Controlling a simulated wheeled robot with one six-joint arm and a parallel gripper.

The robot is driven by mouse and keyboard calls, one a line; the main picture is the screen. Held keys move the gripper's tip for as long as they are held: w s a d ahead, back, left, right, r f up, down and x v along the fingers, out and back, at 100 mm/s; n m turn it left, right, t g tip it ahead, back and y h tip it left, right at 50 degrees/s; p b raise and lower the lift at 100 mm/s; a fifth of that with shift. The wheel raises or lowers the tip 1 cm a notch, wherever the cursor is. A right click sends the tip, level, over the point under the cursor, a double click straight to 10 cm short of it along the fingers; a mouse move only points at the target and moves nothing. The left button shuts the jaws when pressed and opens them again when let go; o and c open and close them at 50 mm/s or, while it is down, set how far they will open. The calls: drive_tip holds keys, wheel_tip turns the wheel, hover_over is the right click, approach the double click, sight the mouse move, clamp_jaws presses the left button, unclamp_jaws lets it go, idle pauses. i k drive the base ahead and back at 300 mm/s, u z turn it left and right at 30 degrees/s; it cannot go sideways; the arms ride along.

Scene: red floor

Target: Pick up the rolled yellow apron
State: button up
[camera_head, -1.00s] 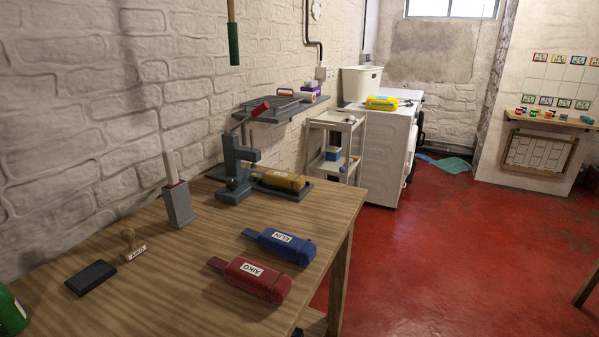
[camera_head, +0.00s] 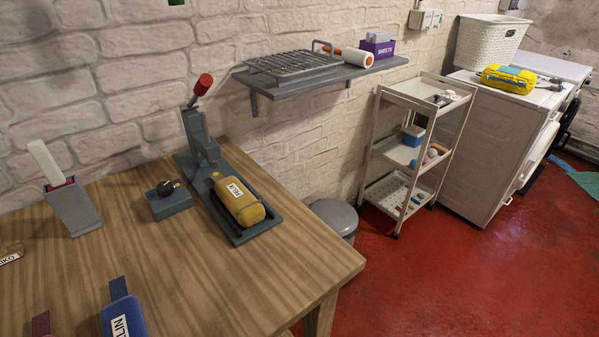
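A rolled mustard-yellow bundle (camera_head: 238,200) with a white name label lies on a dark grey tray (camera_head: 268,222) at the foot of a grey lever press (camera_head: 200,140). It is on the wooden table (camera_head: 200,285), near the table's far right edge. The label is too small to read surely. A blue roll (camera_head: 124,318) with a white label is cut off at the bottom edge. A bit of a red roll (camera_head: 41,324) shows to its left. My gripper is not in view.
A grey holder (camera_head: 74,208) and small grey block (camera_head: 169,203) stand left of the press. A wall shelf (camera_head: 373,72) juts out behind it. A white trolley (camera_head: 395,150), grey bin (camera_head: 336,217) and white cabinet (camera_head: 490,140) stand right. Red floor (camera_head: 430,275) is clear in front.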

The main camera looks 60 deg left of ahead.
sight(248, 211)
drive_tip(key=i, duration=1.3)
drive_tip(key=u, duration=4.15)
